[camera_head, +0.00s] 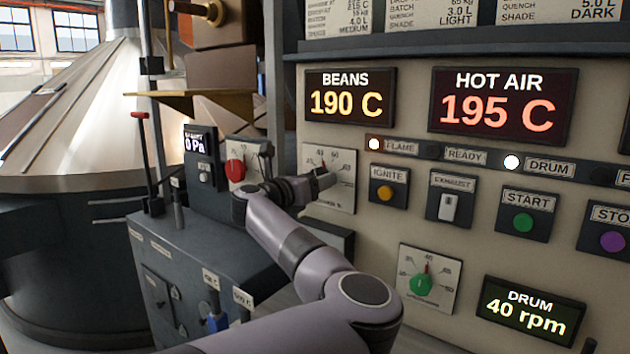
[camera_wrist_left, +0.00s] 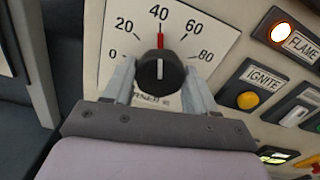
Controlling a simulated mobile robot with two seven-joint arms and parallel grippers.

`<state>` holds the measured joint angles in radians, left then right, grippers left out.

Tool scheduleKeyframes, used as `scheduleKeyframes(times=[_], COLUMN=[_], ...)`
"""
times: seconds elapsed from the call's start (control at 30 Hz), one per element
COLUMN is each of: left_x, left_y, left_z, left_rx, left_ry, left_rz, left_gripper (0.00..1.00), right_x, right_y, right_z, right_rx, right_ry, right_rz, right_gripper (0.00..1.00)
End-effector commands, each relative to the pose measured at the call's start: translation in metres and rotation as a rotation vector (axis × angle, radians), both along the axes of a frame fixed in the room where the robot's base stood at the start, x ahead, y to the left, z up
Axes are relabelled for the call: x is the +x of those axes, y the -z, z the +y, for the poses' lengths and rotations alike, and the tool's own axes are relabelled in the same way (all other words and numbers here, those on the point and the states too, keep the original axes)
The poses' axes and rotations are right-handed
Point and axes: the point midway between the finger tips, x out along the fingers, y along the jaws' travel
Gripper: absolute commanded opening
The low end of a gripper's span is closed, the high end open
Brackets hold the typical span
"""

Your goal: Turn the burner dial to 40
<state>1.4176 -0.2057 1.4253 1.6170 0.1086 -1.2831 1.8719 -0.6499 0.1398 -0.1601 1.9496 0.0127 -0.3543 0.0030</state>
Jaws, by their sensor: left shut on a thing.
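The burner dial is a black knob (camera_wrist_left: 160,72) on a white scale plate marked 0 to 80 in the left wrist view. A red pointer at its top lines up with the 40 mark. In the head view the burner plate (camera_head: 341,192) sits left of the ignite button, with the knob mostly hidden by my gripper. My left gripper (camera_head: 322,181) is at the plate. In the left wrist view its two fingers (camera_wrist_left: 160,84) stand on either side of the knob, shut on it. My right gripper is in neither view.
The ignite button (camera_head: 385,193), exhaust switch (camera_head: 450,207) and start button (camera_head: 522,221) lie to the right. A green-knobbed dial (camera_head: 421,285) is below. The flame lamp (camera_head: 374,144) is lit. A red-knobbed dial (camera_head: 235,170) and a red-tipped lever (camera_head: 140,115) stand left of my arm.

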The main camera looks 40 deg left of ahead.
Motion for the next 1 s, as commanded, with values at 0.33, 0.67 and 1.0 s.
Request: scheduleKeyframes(times=[0.33, 0.67, 1.0], left_x=[0.000, -0.016, -0.058], left_y=[-0.003, 0.000, -0.001], left_z=[0.000, -0.001, -0.006], left_rx=[0.003, 0.002, 0.004], left_ry=[0.000, -0.003, -0.002], left_rz=[-0.006, -0.003, -0.005], left_gripper=[0.81, 0.81, 0.81], right_x=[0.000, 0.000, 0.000], right_y=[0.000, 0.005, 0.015], right_z=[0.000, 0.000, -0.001], right_rx=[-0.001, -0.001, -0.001], right_ry=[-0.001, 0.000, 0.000], right_rz=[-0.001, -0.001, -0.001], right_gripper=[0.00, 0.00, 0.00])
